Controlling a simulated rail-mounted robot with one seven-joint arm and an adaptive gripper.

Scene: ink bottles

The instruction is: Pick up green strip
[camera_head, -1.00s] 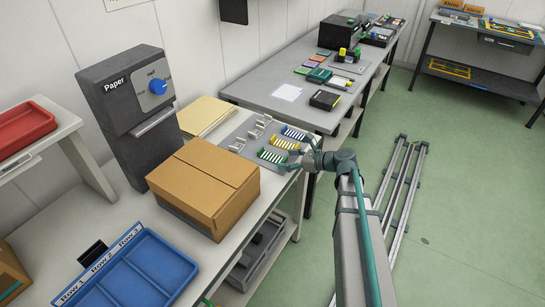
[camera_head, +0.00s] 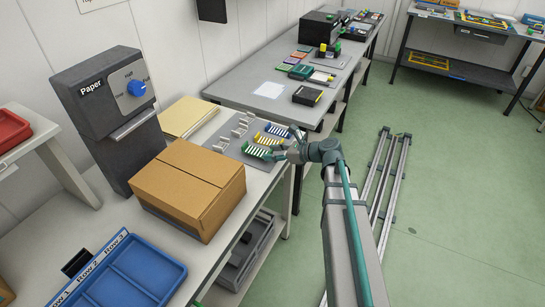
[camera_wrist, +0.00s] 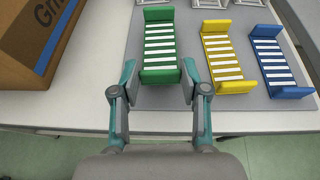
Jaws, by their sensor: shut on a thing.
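The green strip (camera_wrist: 160,48) has green ends and a row of white bars. It lies on a grey mat (camera_wrist: 185,98) on the table and also shows in the head view (camera_head: 256,152). My gripper (camera_wrist: 159,72) is shut on its near green end, with one finger on each side. My gripper (camera_head: 280,153) reaches the strip from the right in the head view. The fingers partly hide that end there. Whether the strip is clear of the mat I cannot tell.
A yellow strip (camera_wrist: 222,55) and a blue strip (camera_wrist: 279,60) lie right of the green one in the wrist view. White racks (camera_head: 238,131) stand behind them. A cardboard box (camera_head: 190,190) stands left of the mat. A blue tray (camera_head: 140,270) is at the lower left.

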